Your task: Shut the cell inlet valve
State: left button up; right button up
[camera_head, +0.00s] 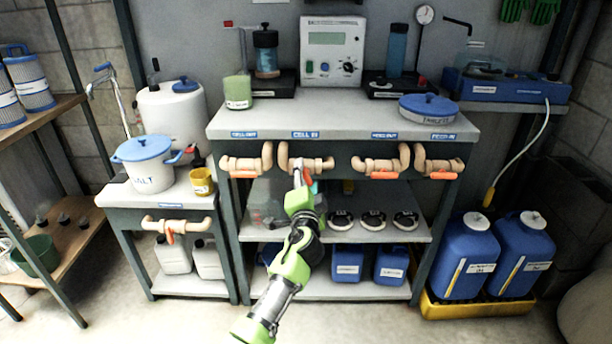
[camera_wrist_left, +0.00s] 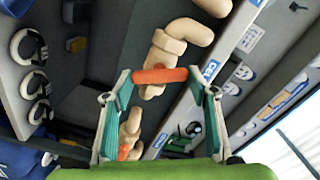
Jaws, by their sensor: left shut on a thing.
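The cell inlet valve is on the tan pipe (camera_head: 325,163) under the "CELL IN" label (camera_head: 305,134) on the bench front. Its orange handle (camera_wrist_left: 160,75) shows in the left wrist view and lies crosswise to the pipe there. My left gripper (camera_head: 303,176) is at this valve and hides most of it in the head view. In the left wrist view its two fingers (camera_wrist_left: 160,82) are at the two ends of the handle, shut on it. My right gripper is not in view.
Blue jugs (camera_head: 468,258) stand in a yellow tray (camera_head: 480,309) at right.

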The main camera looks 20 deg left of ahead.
pick_arm(q)
jog(key=m+p, duration=0.1)
jog(key=m, duration=0.2)
jog(key=shift+f+m+p, duration=0.1)
jog(key=shift+m+p, duration=0.25)
jog(key=shift+m, duration=0.95)
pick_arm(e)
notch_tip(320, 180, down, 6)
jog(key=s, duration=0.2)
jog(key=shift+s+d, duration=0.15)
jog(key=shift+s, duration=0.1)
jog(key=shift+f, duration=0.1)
pick_arm(q)
jog(key=o, duration=1.1)
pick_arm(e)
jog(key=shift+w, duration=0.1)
pick_arm(q)
jog(key=v, duration=1.2)
